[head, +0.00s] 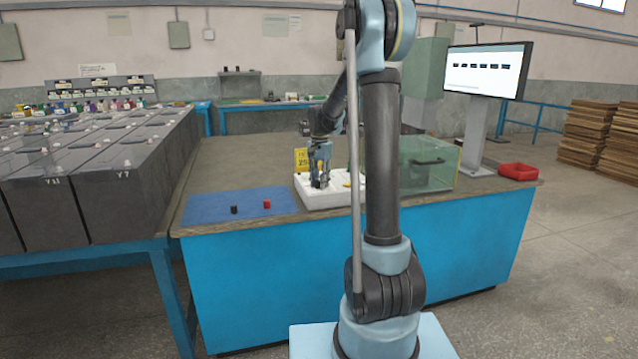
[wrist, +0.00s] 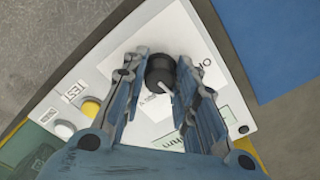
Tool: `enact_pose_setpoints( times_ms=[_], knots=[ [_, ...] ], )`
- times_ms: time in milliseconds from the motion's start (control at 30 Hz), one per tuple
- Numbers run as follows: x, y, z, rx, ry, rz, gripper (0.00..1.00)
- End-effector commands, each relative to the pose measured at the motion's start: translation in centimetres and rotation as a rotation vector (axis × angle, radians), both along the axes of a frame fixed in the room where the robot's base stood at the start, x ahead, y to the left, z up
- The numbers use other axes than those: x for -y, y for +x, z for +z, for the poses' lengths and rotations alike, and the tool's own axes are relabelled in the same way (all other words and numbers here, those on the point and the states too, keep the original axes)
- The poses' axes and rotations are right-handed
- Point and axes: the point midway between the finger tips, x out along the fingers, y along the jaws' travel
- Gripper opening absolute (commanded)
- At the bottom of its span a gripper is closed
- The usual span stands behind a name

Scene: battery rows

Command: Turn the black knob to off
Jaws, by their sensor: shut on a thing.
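The black knob (wrist: 160,72) sits on a white panel (wrist: 110,85) in the wrist view, with a pale pointer mark toward the lower right. My gripper (wrist: 160,67) is shut on the knob, one finger on each side of it. Printed lettering shows on the panel to the right of the knob, partly behind a finger.
A yellow button (wrist: 90,108) and a white button (wrist: 65,129) are left of the fingers. A blue mat (head: 205,208) holds a small black and a small red piece. A clear box (head: 435,172) and a red tray (head: 518,171) stand right. Batteries (head: 105,175) fill the left.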

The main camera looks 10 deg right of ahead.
Motion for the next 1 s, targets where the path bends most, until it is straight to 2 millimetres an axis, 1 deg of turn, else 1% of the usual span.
enact_pose_setpoints(
  times_ms=[167,700,1000],
  knots=[
    [-0.08,0.0,0.01,0.0,0.002,0.133,0.03],
    [-0.01,-0.04,0.01,0.0,0.003,0.634,0.03],
    [0.04,-0.05,0.0,0.0,0.003,0.841,0.03]
  ],
)
